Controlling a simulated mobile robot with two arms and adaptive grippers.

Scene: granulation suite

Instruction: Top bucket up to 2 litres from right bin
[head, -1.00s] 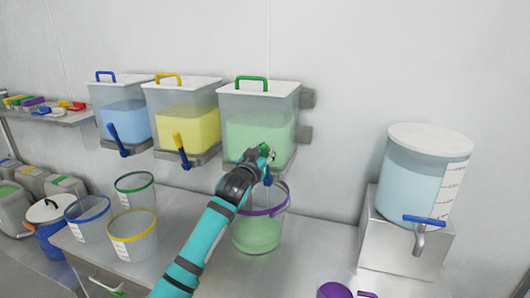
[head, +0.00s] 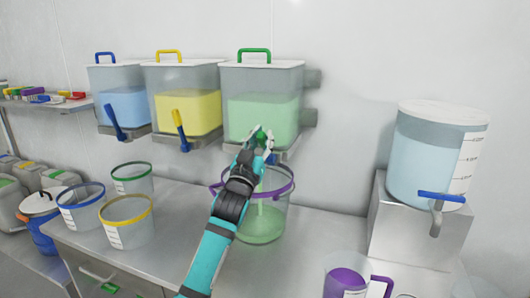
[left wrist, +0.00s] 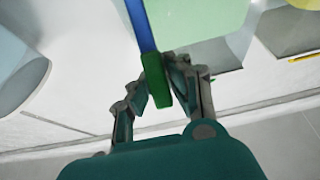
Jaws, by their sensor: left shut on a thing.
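The right bin (head: 262,112), clear with a white lid and green handle, holds pale green material. My left gripper (head: 260,140) is shut on the green grip of its lever; the wrist view shows this lever grip (left wrist: 156,82) between the fingers (left wrist: 158,88) with a blue shaft beyond. The purple-rimmed bucket (head: 278,217) stands upright on the bench below the outlet. A pale green stream falls into it, and green material lies in its lower part. My forearm crosses its left side; I cannot read its level. My right gripper is not in view.
Blue and yellow bins (head: 187,112) hang to the left. Three empty-looking buckets (head: 127,222) stand on the bench (head: 185,250) at left. A water tank (head: 430,160) on a steel stand is at right. A purple jug (head: 345,283) is at the front edge.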

